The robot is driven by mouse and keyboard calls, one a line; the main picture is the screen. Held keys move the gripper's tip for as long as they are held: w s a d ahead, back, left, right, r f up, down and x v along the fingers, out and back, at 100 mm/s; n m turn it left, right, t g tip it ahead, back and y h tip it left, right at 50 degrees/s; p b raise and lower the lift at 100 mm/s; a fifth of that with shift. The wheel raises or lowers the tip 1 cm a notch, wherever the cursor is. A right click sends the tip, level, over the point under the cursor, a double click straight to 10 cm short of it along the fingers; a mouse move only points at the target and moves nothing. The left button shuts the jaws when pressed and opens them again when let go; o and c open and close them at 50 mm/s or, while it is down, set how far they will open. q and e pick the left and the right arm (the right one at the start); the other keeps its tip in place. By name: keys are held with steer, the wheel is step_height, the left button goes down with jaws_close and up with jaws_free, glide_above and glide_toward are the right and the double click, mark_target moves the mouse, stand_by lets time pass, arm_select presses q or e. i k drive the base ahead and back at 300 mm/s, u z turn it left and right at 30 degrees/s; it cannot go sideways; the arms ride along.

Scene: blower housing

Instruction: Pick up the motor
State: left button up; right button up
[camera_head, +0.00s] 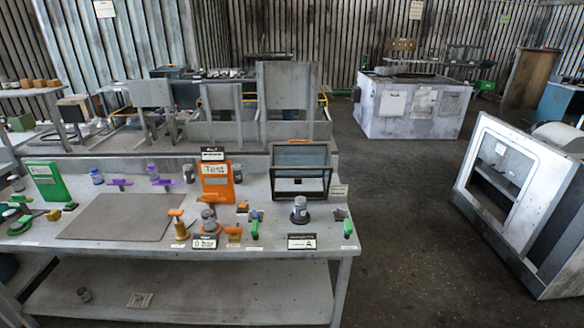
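No part labelled as a motor can be picked out for certain. A dark grey cylindrical part with a knob-like top (300,211) stands upright at the front right of the workbench (330,218), behind a label marked "A"; it may be the motor. Another grey rounded part (209,222) stands near the front middle, behind a label reading "0 bar". Small dark cylinders (188,174) stand further back beside the orange "Test" board (217,182). Neither of my grippers is in view, and nothing on the bench is seen held.
A flat grey mat (120,217) covers the bench's left middle. A black-framed box (301,172) stands at the back right, a green board (47,182) at the left. Small coloured tools line the front edge. Open floor (420,230) lies right, before a large metal cabinet (550,200).

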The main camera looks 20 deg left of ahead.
mark_target(301, 212)
steer(key=z, duration=0.85)
steer(key=i, duration=5.15)
steer(key=u, duration=4.45)
steer(key=i, duration=1.6)
steer(key=z, duration=0.05)
